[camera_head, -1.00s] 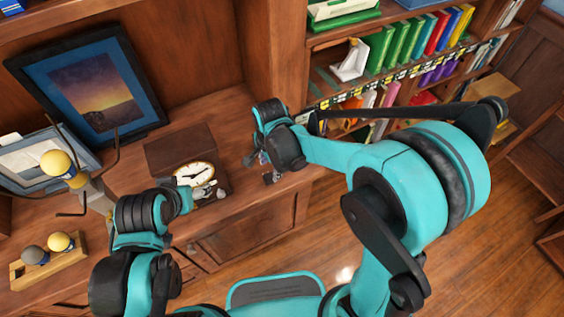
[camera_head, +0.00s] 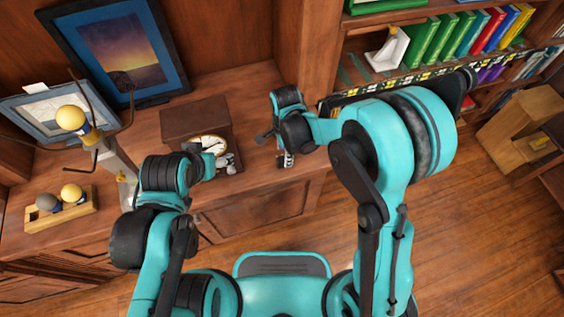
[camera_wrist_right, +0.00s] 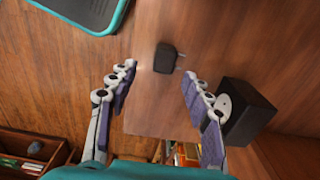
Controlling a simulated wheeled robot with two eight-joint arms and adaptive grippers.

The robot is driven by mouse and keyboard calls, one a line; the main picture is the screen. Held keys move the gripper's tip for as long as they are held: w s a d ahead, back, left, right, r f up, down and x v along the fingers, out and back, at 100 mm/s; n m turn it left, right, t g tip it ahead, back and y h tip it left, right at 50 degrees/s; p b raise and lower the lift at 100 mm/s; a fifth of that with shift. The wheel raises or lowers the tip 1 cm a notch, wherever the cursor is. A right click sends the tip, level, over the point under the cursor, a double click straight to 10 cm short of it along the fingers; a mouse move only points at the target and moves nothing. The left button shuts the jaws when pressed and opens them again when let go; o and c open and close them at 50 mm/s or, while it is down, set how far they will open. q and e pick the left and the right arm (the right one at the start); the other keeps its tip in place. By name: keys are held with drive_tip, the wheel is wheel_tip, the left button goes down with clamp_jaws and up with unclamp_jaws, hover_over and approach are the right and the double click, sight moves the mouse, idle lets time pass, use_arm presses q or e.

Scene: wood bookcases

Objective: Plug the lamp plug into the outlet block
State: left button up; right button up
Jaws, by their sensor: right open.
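In the right wrist view, a small black plug (camera_wrist_right: 166,58) lies on the wood top, its thin prongs pointing right. My right gripper (camera_wrist_right: 157,83) is open, its fingers on either side of the view, with the plug beyond the gap and not held. A black outlet block (camera_wrist_right: 250,104) with a pale round socket face is beside the right finger. In the head view my right gripper (camera_head: 287,158) is low over the cabinet's front right, and hides the plug. My left gripper (camera_head: 228,164) is by the clock; its jaws are too small to read. A lamp-like stand (camera_head: 118,172) holds a yellow bulb.
A framed sunset picture (camera_head: 120,52) leans at the back. A wooden tray (camera_head: 78,213) with bulbs lies at left. A bookcase (camera_head: 330,65) rises at right. The cabinet top between the clock and bookcase is mostly clear.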

sight(282, 159)
drive_tip(key=f+b, duration=0.1)
drive_tip(key=f, duration=0.1)
drive_tip(key=a+f+b, duration=0.1)
drive_tip(key=f, duration=0.1)
drive_tip(key=shift+w+f, duration=0.15)
drive_tip(key=shift+f, duration=0.1)
drive_tip(key=shift+d+f+b, duration=0.1)
drive_tip(key=shift+f+b, duration=0.2)
drive_tip(key=shift+f, duration=0.05)
clamp_jaws()
